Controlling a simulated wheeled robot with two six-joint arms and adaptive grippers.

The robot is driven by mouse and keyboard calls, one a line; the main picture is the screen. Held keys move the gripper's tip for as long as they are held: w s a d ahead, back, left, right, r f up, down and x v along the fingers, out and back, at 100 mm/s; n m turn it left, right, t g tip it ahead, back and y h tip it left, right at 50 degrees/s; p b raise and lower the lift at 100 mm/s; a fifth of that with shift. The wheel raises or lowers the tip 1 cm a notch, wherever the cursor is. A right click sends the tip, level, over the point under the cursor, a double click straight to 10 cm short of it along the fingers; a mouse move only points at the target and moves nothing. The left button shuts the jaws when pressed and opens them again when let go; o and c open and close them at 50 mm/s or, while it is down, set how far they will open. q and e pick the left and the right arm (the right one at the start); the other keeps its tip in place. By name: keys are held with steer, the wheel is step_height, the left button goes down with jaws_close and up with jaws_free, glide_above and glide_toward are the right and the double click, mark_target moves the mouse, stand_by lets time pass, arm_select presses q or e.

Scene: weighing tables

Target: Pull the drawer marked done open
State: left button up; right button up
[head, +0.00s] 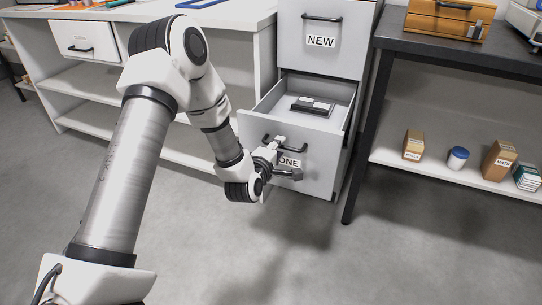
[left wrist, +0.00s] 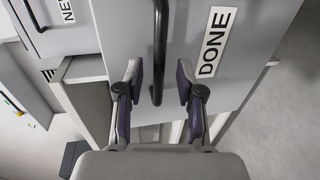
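The grey drawer marked DONE (head: 311,171) stands pulled out of the cabinet, its inside visible from above. Its black bar handle (head: 289,146) is on the front, above the label. My left gripper (head: 284,160) is at the drawer front and partly covers the DONE label. In the left wrist view, the handle (left wrist: 159,48) runs down between the two fingers of my left gripper (left wrist: 160,85), with gaps on both sides. The fingers are apart and not closed on it. The DONE label (left wrist: 215,41) is right of the handle. My right gripper is not in view.
Inside the drawer lies a dark flat item (head: 313,106). The drawer marked NEW (head: 320,55) above is shut. A dark table (head: 400,43) with a lower shelf (head: 450,177) holding small goods stands at right; a white shelf unit (head: 222,40) at left. Floor in front is clear.

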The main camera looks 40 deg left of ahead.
arm_select(q)
steer(key=v, duration=1)
steer(key=shift+s, duration=0.1)
steer(key=s+d+f+m+g+h, duration=0.25)
steer(key=s+d+f+m, duration=0.2)
steer(key=f, duration=0.55)
steer(key=s+d+f+m+g+h, duration=0.1)
steer(key=s+d+f+m+g, duration=0.3)
steer(key=f, duration=0.6)
steer(key=s+d+f+m+g, duration=0.2)
steer(key=s+f+m+g, duration=0.3)
steer(key=s, duration=0.4)
steer(key=s+d+f+m+g, duration=0.2)
steer(key=s+f+m+g, duration=0.2)
steer(key=s+m, duration=0.3)
step_height(320, 180, up, 33)
steer(key=s+p, duration=0.1)
steer(key=p, duration=3.2)
steer(key=shift+a, duration=0.25)
